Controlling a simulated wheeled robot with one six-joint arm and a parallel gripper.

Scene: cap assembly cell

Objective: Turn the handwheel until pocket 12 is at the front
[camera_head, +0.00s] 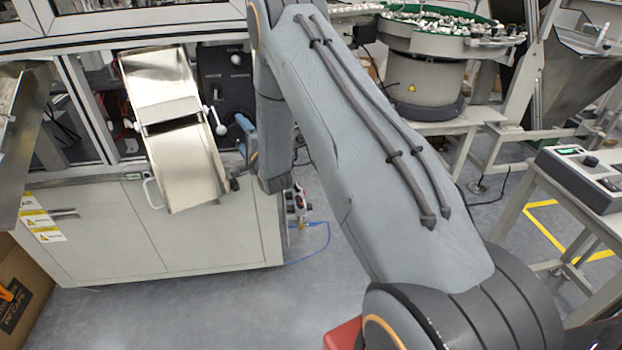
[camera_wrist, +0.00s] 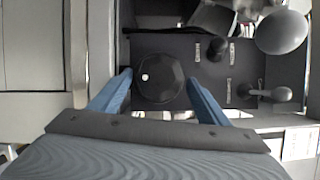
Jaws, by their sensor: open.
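In the wrist view a dark, faceted round knob with a pale dot (camera_wrist: 158,82), which looks like the handwheel, sits on a black panel (camera_wrist: 180,48). My gripper (camera_wrist: 160,80) is open, with one blue finger on each side of the knob. I cannot tell whether the fingers touch it. In the head view my gripper (camera_head: 241,155) is beside the black panel (camera_head: 226,75), right of a tilted metal chute. The knob cannot be made out there. No pocket numbers can be read in either view, so which pocket is at the front is hidden.
The shiny metal chute (camera_head: 178,125) stands close left of my gripper. Small levers (camera_wrist: 268,93) and a large rounded grey knob (camera_wrist: 281,32) are to the right in the wrist view. A bowl feeder (camera_head: 427,85) and a control box (camera_head: 585,178) stand farther right.

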